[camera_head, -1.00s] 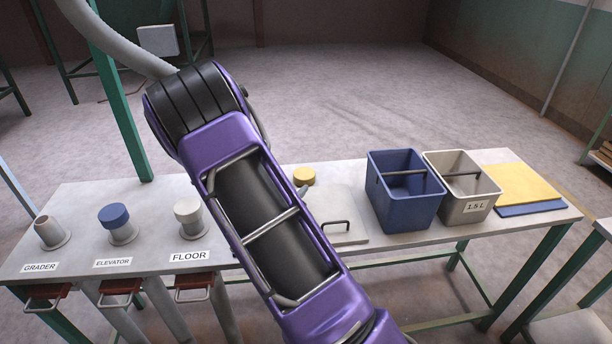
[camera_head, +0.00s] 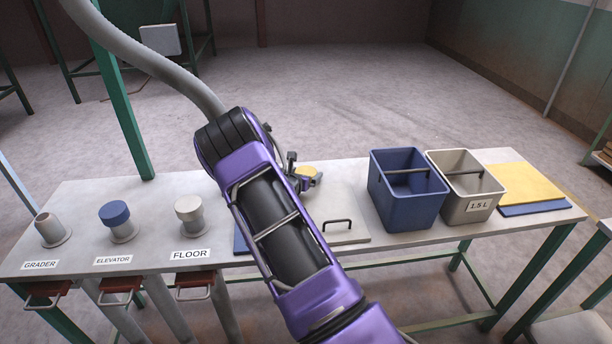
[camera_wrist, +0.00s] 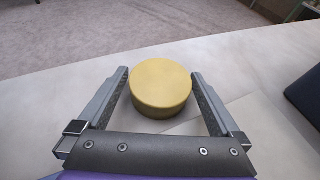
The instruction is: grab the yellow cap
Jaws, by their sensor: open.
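The yellow cap (camera_wrist: 160,86) is a short round disc on the white table. In the wrist view it lies between the two open fingers of my gripper (camera_wrist: 162,92), with a gap on each side. In the head view the cap (camera_head: 306,171) shows near the back edge of the table, with my gripper (camera_head: 304,178) beside and partly over it. My arm hides part of the table in front of it.
A lid with a handle (camera_head: 348,232) lies just in front. Three spouts stand at the left; the ELEVATOR spout wears a blue cap (camera_head: 114,212). Yellow and blue sheets (camera_head: 527,183) lie far right.

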